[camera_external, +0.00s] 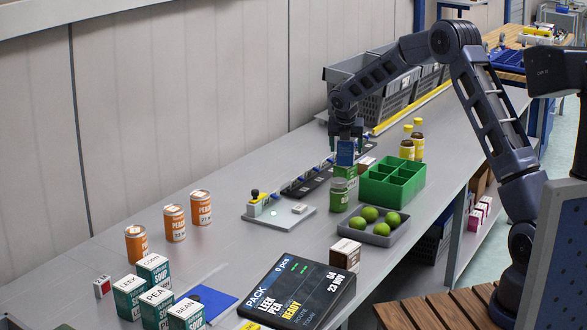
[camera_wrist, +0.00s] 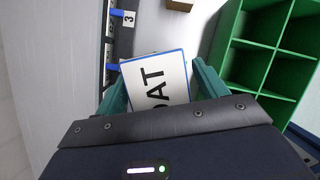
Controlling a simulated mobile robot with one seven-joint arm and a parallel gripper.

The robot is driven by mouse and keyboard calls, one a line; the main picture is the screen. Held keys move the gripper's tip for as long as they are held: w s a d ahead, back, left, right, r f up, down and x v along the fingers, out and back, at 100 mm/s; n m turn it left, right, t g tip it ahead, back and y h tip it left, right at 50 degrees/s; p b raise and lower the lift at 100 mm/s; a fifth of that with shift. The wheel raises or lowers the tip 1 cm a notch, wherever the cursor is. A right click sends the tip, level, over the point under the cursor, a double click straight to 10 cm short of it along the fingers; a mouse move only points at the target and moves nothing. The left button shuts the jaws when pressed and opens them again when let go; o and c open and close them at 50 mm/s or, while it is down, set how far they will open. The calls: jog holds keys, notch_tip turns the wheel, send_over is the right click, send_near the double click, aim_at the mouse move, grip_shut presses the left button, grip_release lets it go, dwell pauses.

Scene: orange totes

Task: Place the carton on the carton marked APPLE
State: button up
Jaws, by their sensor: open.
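A blue carton (camera_external: 345,152) sits on top of a green carton (camera_external: 344,172), with my gripper (camera_external: 347,136) right above and around its top. In the wrist view the carton's white top with a blue edge (camera_wrist: 158,72) shows letters reading "AT", with one letter before them partly hidden. It lies slightly turned between my open teal fingers (camera_wrist: 152,88). No label reading APPLE is legible; the green carton's print is too small to read.
A green divided tray (camera_external: 391,183) is close on the right. A grey tray of limes (camera_external: 374,228), orange cans (camera_external: 174,223), soup cartons (camera_external: 154,271) and a black display (camera_external: 297,291) occupy the nearer bench.

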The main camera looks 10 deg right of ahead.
jog(key=v, duration=1.1)
jog(key=s+d+r+m, duration=0.5)
jog(key=s+d, duration=0.1)
jog(key=s, duration=0.3)
jog(key=s+d+r+m, duration=0.5)
jog(key=s+r+m, duration=0.1)
jog(key=s, duration=0.3)
jog(key=s+d+r+m, duration=0.5)
jog(key=s+d, duration=0.1)
jog(key=s, duration=0.3)
jog(key=s+d+f+m, duration=0.1)
jog(key=s+d+m, duration=0.1)
jog(key=s+m, duration=0.3)
jog(key=s+d+f+m+y, duration=0.1)
jog(key=s+m, duration=0.4)
jog(key=s, duration=0.9)
jog(key=s+d+f+m, duration=0.3)
jog(key=s+d+m, duration=0.1)
jog(key=s, duration=0.5)
jog(key=shift+s+d+m+t+y, duration=0.2)
jog(key=shift+s+m+t+y, duration=0.15)
jog(key=shift+m, duration=0.45)
